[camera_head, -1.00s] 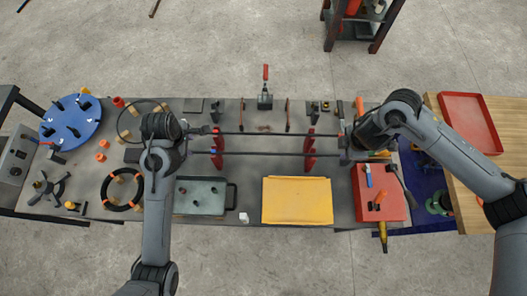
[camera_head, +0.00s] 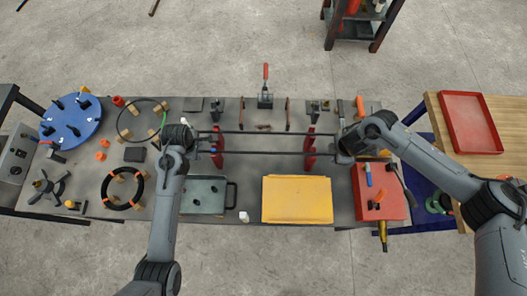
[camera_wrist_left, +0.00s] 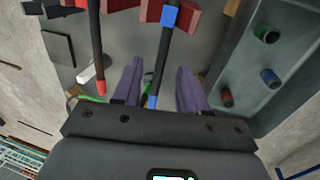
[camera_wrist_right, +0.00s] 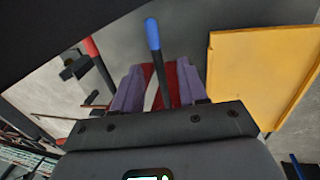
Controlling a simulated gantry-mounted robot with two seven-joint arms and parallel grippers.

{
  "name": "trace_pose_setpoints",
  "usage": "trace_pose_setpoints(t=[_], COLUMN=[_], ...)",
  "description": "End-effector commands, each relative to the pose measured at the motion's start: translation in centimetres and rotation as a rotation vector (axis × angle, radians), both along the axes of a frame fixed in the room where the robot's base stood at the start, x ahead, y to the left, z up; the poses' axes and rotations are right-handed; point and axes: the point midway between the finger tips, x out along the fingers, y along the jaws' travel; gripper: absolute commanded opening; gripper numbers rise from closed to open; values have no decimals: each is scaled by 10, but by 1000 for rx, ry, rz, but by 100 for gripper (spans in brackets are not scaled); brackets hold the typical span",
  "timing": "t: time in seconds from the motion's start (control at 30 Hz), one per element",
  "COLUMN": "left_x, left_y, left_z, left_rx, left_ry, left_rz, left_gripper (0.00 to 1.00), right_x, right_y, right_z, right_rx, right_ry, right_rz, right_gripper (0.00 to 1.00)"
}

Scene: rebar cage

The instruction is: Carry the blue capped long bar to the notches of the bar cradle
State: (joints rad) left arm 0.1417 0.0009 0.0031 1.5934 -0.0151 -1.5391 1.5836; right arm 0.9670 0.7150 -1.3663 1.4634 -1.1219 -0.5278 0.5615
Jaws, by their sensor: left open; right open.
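The blue capped long bar (camera_head: 262,153) is the front of two dark parallel bars and lies across two red notched stands (camera_head: 310,150). In the left wrist view its blue end (camera_wrist_left: 152,101) lies between the spread fingers of my left gripper (camera_wrist_left: 160,88), and a blue band (camera_wrist_left: 170,16) sits near red prongs. In the right wrist view its other blue end (camera_wrist_right: 152,32) points away, and the bar runs between the fingers of my right gripper (camera_wrist_right: 158,88). Both grippers are open around the bar. I cannot tell which red stand is the bar cradle.
The rear bar (camera_head: 262,132) runs parallel; a red tip (camera_wrist_left: 101,87) shows beside my left gripper. A yellow tray (camera_head: 297,200) and grey tray (camera_head: 203,196) lie in front. A red-handled clamp (camera_head: 265,90) stands behind. A red toolbox (camera_head: 380,190) stands right.

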Motion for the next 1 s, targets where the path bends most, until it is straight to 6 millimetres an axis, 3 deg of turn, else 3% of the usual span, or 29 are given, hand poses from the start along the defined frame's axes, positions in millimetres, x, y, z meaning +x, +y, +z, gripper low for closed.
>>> trace_pose_setpoints(t=[0.37,0.67,1.0], left_x=[1,1,1], left_y=[0,0,0], left_z=[-4,-3,-3], left_rx=[0,0,0], left_ry=[-1,-1,-1], left_rz=[-1,-1,-1], left_gripper=[42,0,0], right_x=[1,1,1], right_y=[0,0,0], right_z=[-4,-3,-3], right_rx=[0,0,-1], right_ry=[0,-1,-1], right_rz=[0,0,0], right_gripper=[42,0,0])
